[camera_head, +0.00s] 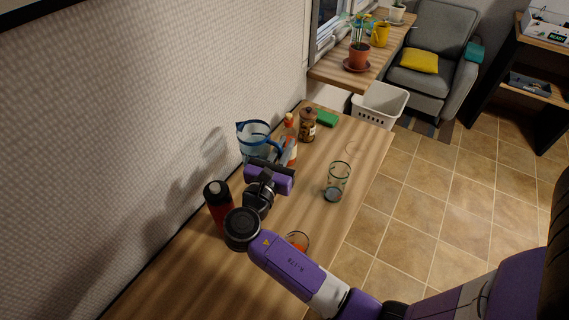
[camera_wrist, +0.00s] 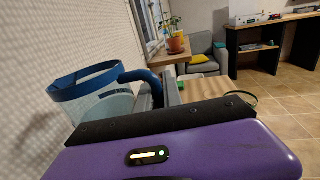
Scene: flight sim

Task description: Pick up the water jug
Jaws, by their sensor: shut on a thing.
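The water jug (camera_head: 254,133) is clear with a blue rim and blue handle. It stands upright near the wall in the head view, and I cannot tell whether its base touches the table. In the wrist view the jug (camera_wrist: 98,92) is at the left, with its handle reaching toward my fingers. My gripper (camera_head: 272,165) is at the near right side of the jug, shut on its handle. In the wrist view my gripper (camera_wrist: 160,112) hides the lower jug and most of the grasp.
On the wooden table (camera_head: 290,220), a red bottle (camera_head: 219,208) stands left of my gripper. A sauce bottle (camera_head: 290,150) and brown jar (camera_head: 308,125) stand close right of the jug. A green sponge (camera_head: 327,118) lies behind. A glass (camera_head: 338,182) stands near the right edge.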

